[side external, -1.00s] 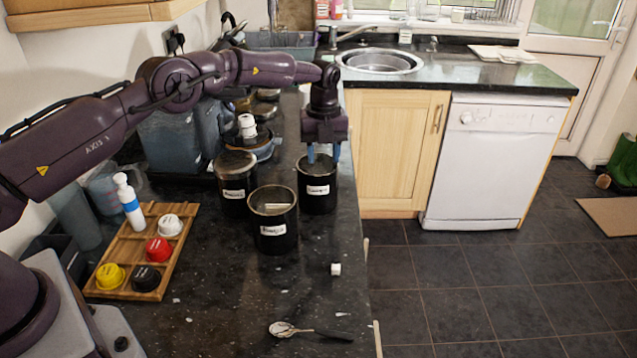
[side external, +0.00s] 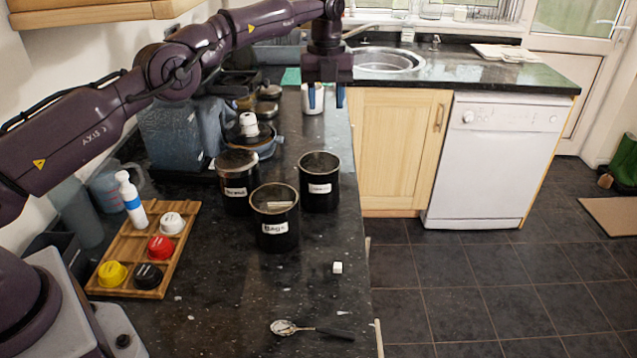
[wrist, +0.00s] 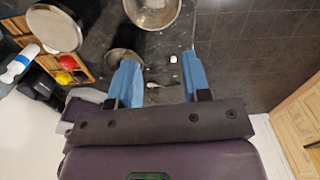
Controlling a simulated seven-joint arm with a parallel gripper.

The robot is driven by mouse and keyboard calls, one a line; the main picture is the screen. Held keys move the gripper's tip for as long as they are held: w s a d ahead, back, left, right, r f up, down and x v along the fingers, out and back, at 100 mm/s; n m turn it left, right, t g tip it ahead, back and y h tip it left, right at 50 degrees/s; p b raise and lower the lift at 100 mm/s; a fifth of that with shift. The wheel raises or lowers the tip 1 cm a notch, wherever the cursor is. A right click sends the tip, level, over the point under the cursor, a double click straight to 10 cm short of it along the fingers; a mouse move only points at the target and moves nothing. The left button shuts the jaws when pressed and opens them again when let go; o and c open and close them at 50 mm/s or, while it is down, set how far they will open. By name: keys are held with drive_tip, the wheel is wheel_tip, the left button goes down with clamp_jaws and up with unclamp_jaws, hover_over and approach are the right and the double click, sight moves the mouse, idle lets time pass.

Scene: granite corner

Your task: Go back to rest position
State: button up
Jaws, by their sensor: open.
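My gripper (side external: 326,98) is raised above the counter, pointing down, beyond and above the black canisters in the side view. Its two blue fingers are spread apart with nothing between them, as the wrist view (wrist: 160,77) shows. The right black canister (side external: 319,190), the left one (side external: 236,190) and the front open one (side external: 275,236) labelled "Bags" stand upright below, apart from my gripper. The wrist view also shows a round open metal container (wrist: 152,10) and a round lidded top (wrist: 54,28).
A white mug (side external: 313,104) stands behind my fingers. A white cube (side external: 337,268) and a spoon (side external: 310,329) lie on the dark counter (side external: 230,310). The front counter is mostly clear.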

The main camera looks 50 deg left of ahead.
drive_tip(key=s+d+r+n+t, duration=0.1)
drive_tip(key=s+r+n+t, duration=0.1)
drive_tip(key=s+n, duration=0.6)
drive_tip(key=s+d+r+n+t, duration=0.1)
drive_tip(key=s+r+n, duration=0.4)
drive_tip(key=s, duration=1.3)
drive_tip(key=s+d+r+n+t, duration=0.1)
drive_tip(key=s+r+n+t, duration=0.1)
drive_tip(key=s+n, duration=1.1)
drive_tip(key=shift+r+t, duration=0.3)
drive_tip(key=shift+r, duration=0.55)
